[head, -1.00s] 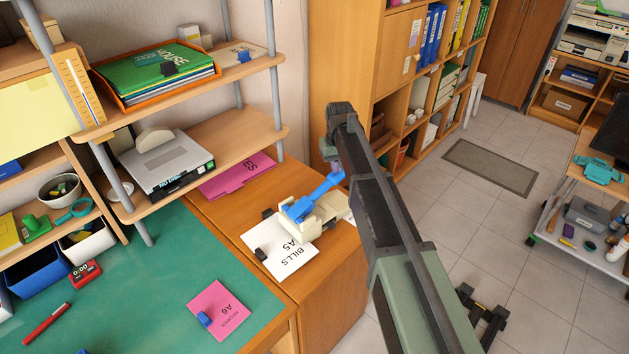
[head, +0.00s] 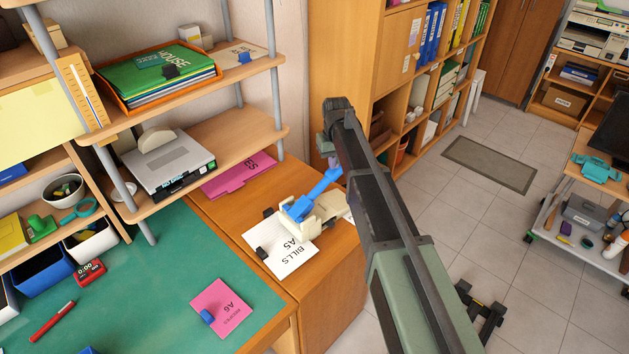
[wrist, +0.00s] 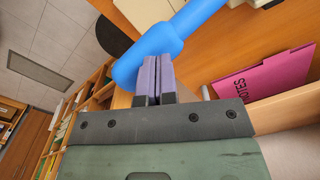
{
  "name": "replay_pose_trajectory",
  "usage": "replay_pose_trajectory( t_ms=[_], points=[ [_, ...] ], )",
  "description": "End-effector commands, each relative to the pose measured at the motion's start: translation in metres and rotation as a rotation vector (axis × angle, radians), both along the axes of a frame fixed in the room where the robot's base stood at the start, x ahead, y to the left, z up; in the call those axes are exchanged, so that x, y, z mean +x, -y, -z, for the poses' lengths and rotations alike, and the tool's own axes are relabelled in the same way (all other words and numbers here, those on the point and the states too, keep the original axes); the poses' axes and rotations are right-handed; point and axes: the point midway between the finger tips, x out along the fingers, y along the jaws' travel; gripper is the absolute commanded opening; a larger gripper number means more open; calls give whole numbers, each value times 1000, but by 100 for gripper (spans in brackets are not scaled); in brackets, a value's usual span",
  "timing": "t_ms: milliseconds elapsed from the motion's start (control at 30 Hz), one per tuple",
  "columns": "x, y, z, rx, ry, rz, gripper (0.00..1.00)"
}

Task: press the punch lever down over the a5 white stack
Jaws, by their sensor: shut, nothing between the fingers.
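The cream punch (head: 325,212) stands on the wooden desk part, with its blue lever (head: 316,197) slanting up to the right. The white A5 stack (head: 283,252), marked BILLS, lies flat with one edge at the punch; whether that edge is in its slot I cannot tell. My gripper is shut and empty, its purple fingers (wrist: 153,77) right by the thick end of the blue lever (wrist: 150,52) in the wrist view. Whether they touch it is unclear. In the head view my arm mostly hides the gripper near the lever's raised end.
A pink NOTES folder (wrist: 265,80) lies behind the punch, below a shelf with a grey device (head: 168,163). A pink A6 sheet (head: 222,308) lies on the green mat (head: 165,275). A black clip (head: 261,252) sits on the white stack.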

Motion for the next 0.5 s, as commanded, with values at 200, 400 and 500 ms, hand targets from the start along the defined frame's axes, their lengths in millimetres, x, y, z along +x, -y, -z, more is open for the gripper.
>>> replay_pose_trajectory(
  t_ms=[200,400,500],
  points=[
    [0,0,0,0,0,0,0],
    [-1,-1,-3,0,0,0,0],
    [-3,-3,-8,0,0,0,0]
  ],
)
